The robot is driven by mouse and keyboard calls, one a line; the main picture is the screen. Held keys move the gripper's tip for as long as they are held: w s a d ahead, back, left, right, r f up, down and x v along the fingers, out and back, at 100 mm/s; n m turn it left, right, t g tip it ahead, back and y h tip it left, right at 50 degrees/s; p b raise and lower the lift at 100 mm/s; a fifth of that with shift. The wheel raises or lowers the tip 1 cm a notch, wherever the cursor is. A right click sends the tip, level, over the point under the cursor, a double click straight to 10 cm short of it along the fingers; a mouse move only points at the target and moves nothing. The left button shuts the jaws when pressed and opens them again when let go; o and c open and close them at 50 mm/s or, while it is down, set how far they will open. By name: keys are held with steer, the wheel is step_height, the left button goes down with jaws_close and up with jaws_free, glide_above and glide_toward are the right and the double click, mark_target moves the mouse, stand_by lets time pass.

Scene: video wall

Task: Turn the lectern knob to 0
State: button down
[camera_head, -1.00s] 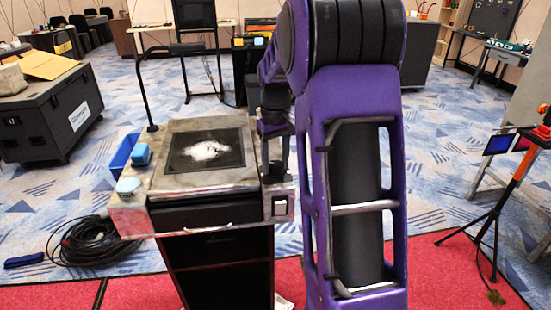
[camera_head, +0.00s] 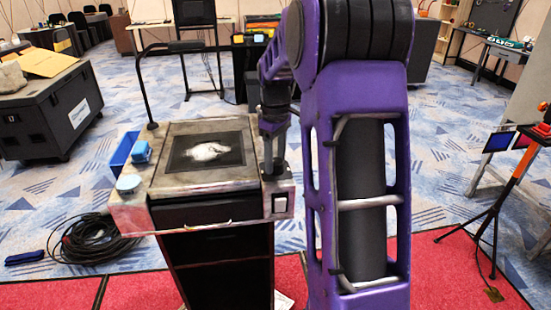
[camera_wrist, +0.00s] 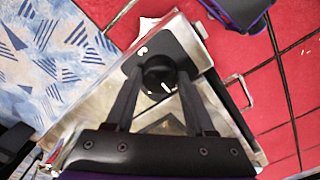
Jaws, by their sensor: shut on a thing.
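The lectern (camera_head: 205,201) stands in front of me, with a sloped top and a dark panel. The knob (camera_wrist: 160,79) is round and black with a white mark, on a black plate (camera_wrist: 143,52) at the lectern's corner. My gripper (camera_wrist: 158,80) is over the knob with one finger on each side, shut on it. The knob's white mark points toward the lower right in the wrist view. A white symbol shows on the plate beyond the knob. In the head view my gripper (camera_head: 274,172) is at the lectern's right edge, and the knob is hidden there.
A blue bin (camera_head: 122,150) hangs at the lectern's left side. A round light-blue object (camera_head: 129,184) sits on its left front corner. A coiled black cable (camera_head: 92,243) lies on the floor at left. A tripod stand (camera_head: 496,212) is at right.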

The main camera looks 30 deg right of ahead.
mark_target(276, 161)
steer(key=shift+c, duration=1.3)
jaws_free()
step_height(276, 161, up, 18)
steer(key=shift+f, duration=0.25)
